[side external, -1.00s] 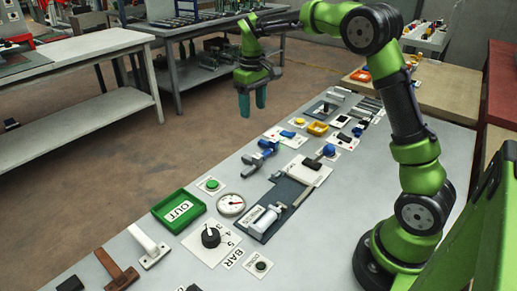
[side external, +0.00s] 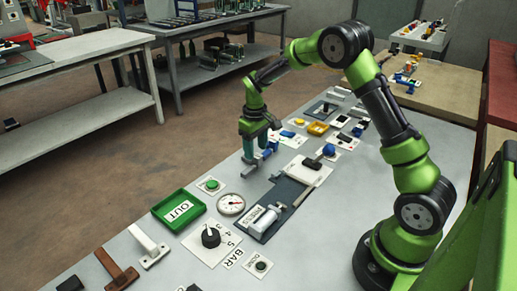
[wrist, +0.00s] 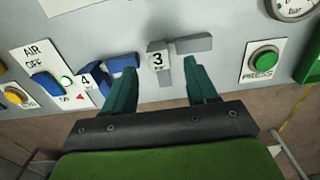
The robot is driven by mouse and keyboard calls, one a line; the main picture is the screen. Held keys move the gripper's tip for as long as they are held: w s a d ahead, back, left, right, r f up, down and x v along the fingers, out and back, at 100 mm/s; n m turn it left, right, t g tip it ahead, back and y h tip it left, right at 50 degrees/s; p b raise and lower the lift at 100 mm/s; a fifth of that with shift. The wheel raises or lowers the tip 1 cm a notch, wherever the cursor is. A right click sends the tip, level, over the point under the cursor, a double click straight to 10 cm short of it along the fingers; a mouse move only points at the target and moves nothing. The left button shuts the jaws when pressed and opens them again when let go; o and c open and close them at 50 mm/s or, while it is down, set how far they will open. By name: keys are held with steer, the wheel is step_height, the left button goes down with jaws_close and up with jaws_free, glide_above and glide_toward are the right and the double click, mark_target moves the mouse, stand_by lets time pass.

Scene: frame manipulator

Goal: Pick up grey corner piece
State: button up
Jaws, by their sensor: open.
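The grey corner piece (wrist: 194,44) lies on the table in the wrist view, beside a tag marked 3. One leg points right; the other runs toward the space between my fingers, partly covered by the tag. In the side view its grey end (side external: 249,171) shows just below my gripper (side external: 254,150). My gripper also shows in the wrist view (wrist: 160,85), with its two teal fingers spread and nothing held. The fingers appear on either side of the leg; I cannot tell their height above the table.
A blue corner piece (wrist: 121,66) by a tag marked 4 lies close to the left finger. A green press button (wrist: 264,60) is to the right. The green OUT tray (side external: 179,209), a gauge (side external: 231,204) and a press fixture (side external: 266,221) stand nearby.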

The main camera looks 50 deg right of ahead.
steer(key=shift+f, duration=1.25)
jaws_close()
steer(key=shift+r, duration=0.2)
